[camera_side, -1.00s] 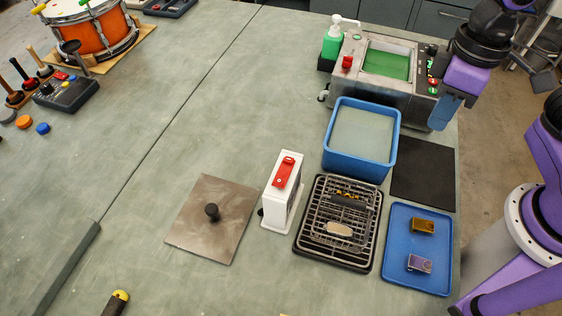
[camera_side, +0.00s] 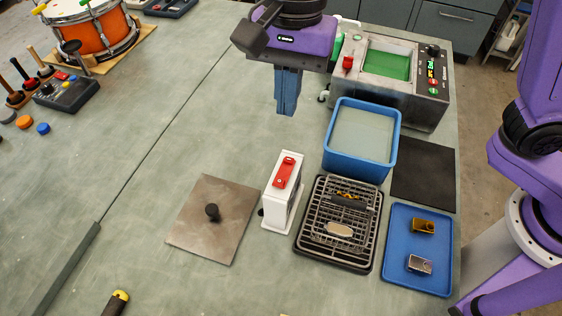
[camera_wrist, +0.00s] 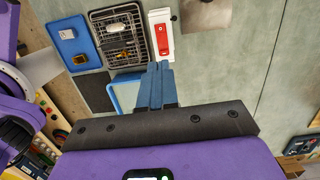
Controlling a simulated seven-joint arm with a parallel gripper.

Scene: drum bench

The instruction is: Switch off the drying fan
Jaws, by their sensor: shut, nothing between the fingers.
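The drying fan is a white upright box (camera_side: 281,205) with a red rocker switch (camera_side: 285,173) on its top, standing beside the drying rack in the side view. In the wrist view the white fan (camera_wrist: 157,17) and its red switch (camera_wrist: 160,38) lie just beyond my fingertips. My gripper (camera_side: 286,112) has blue fingers, shut and empty, pointing down above the bench behind the fan and left of the blue basin. The shut fingers also show in the wrist view (camera_wrist: 159,66). I cannot tell from these frames whether the fan is running.
A black wire rack (camera_side: 368,199) holding small metal parts stands right of the fan. A blue water basin (camera_side: 328,160) and a blue tray (camera_side: 392,282) are near it. A steel plate with a black knob (camera_side: 232,230) lies to the left. The bench's left middle is clear.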

